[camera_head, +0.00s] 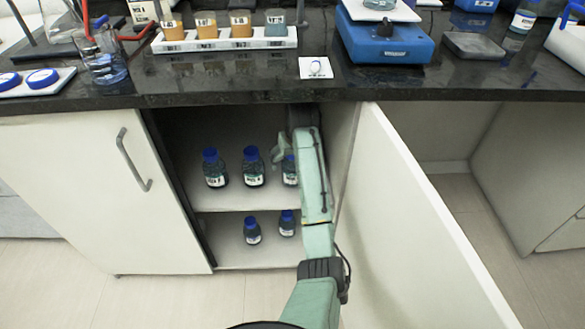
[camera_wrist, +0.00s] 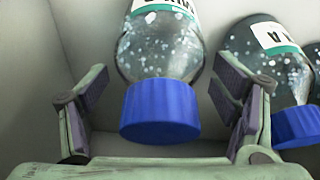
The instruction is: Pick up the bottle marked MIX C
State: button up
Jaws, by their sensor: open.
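A clear bottle (camera_wrist: 160,50) with a blue cap stands between the two fingers of my open gripper (camera_wrist: 160,92) in the wrist view. The fingers are on either side of it, with a visible gap at each side. Its label is cut off by the top edge, so I cannot read its letter. In the head view my gripper (camera_head: 280,152) is inside the open cabinet at the right end of the upper shelf, beside a partly hidden bottle (camera_head: 289,172). Which bottle is MIX C I cannot tell.
A bottle marked A (camera_wrist: 262,65) stands close to the right finger. Two more bottles, a middle one (camera_head: 253,168) and a left one (camera_head: 214,169), share the upper shelf. The lower shelf holds two bottles (camera_head: 252,232). The open cabinet door (camera_head: 405,220) stands right of my arm.

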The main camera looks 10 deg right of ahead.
jog(key=shift+f, duration=0.1)
jog(key=shift+c, duration=0.2)
jog(key=c, duration=1.6)
jog(key=shift+c, duration=0.3)
